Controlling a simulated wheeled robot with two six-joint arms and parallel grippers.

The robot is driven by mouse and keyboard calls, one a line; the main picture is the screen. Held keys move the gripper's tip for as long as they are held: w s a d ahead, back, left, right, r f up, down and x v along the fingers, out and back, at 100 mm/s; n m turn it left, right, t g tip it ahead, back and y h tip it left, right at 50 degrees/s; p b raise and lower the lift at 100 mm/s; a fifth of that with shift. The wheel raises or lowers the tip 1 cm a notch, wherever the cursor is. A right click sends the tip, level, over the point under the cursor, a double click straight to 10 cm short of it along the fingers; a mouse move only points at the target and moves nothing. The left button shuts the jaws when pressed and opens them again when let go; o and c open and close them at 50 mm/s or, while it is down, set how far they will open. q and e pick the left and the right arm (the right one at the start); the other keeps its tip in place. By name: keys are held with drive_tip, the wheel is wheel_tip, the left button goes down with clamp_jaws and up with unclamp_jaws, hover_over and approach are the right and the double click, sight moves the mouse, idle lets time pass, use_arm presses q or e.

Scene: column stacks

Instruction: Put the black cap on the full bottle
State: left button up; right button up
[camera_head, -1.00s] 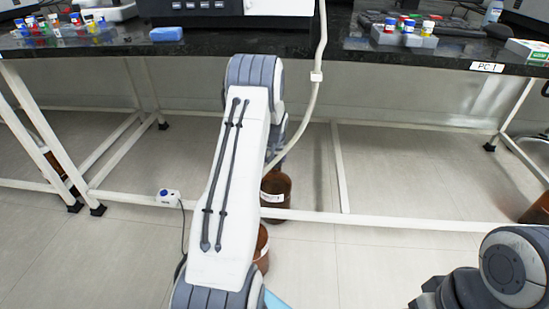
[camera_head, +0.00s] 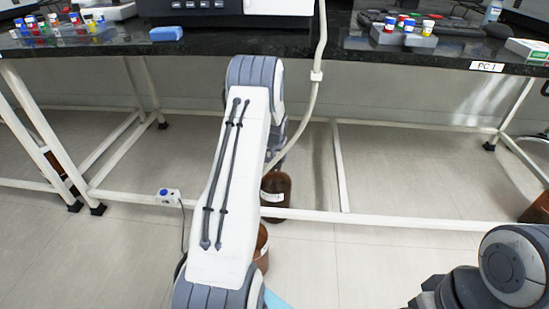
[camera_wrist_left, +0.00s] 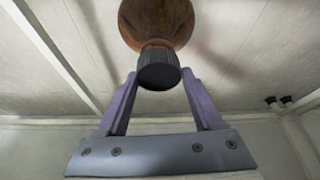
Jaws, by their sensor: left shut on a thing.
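In the left wrist view my left gripper (camera_wrist_left: 160,85) is shut on the black cap (camera_wrist_left: 159,72), a ribbed dark cylinder between its two purple fingers. A brown bottle (camera_wrist_left: 157,18) lies directly beyond the cap in that view; I cannot tell whether the cap touches its neck. In the head view two brown bottles stand on the floor under the bench, one darker with a white label (camera_head: 277,187) and one nearer (camera_head: 262,262), both partly behind my left arm. My left gripper is hidden there. My right arm shows at the lower right, its gripper out of view.
A pale hose (camera_head: 317,100) hangs down. Another brown container (camera_head: 536,210) is at the right edge.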

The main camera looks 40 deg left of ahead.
use_arm(q)
drive_tip(key=shift+f, duration=0.55)
idle(0.6)
drive_tip(key=o, duration=1.5)
drive_tip(key=shift+r, duration=0.1)
drive_tip(key=p+v, duration=0.5)
drive_tip(key=v, duration=0.5)
drive_tip(key=shift+r, duration=0.15)
